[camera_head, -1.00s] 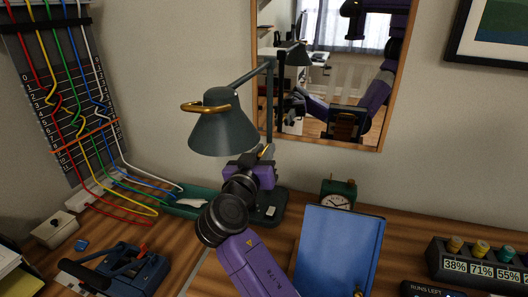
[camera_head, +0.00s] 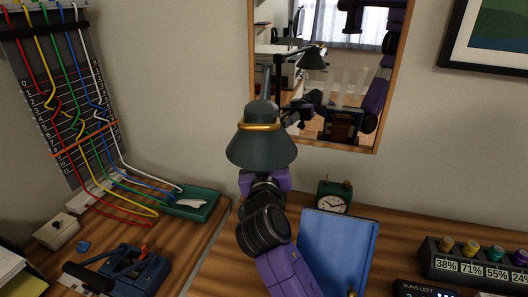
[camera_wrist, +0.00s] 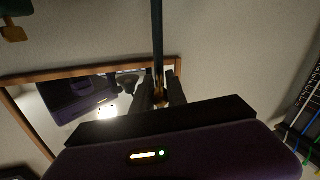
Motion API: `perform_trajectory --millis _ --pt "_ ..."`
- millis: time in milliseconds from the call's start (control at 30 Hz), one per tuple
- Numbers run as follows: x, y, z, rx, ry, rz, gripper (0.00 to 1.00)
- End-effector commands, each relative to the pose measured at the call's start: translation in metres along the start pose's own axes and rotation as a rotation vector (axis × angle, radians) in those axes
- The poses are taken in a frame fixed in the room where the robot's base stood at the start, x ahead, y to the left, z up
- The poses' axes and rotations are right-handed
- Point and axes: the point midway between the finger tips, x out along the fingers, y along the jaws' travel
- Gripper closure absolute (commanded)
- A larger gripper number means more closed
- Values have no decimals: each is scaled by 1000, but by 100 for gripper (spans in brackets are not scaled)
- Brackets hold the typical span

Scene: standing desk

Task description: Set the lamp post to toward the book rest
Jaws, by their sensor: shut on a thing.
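The dark green desk lamp has a cone shade (camera_head: 262,150) with a brass ring. In the head view the shade hangs above my arm and faces toward the camera, and the lamp arm (camera_head: 267,84) is foreshortened behind it. The lower post and base are hidden there by my arm and the shade. In the wrist view my gripper (camera_wrist: 160,90) is shut on the dark post (camera_wrist: 158,40), near a small brass part. The book rest with a blue book or panel (camera_head: 336,250) stands on the desk, right of my arm.
A green clock (camera_head: 334,198) stands behind the book rest. A green tray (camera_head: 194,204) and a blue device (camera_head: 132,268) are at left. A numbered knob box (camera_head: 478,262) is at right. A mirror (camera_head: 383,120) hangs behind the lamp.

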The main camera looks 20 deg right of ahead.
Motion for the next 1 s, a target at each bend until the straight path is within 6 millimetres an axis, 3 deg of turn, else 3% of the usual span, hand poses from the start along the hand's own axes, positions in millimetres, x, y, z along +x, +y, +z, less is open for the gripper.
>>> perform_trajectory --millis 200,233,300,333,667,1000 --pt "1 2 2 -1 -3 6 100" --pt "1 2 2 -1 -3 6 76" --pt "0 2 2 -1 -3 6 63" --pt "0 2 1 -1 -3 6 61" --pt "-2 0 1 0 -1 3 61" --pt "-51 0 2 0 -1 2 61"
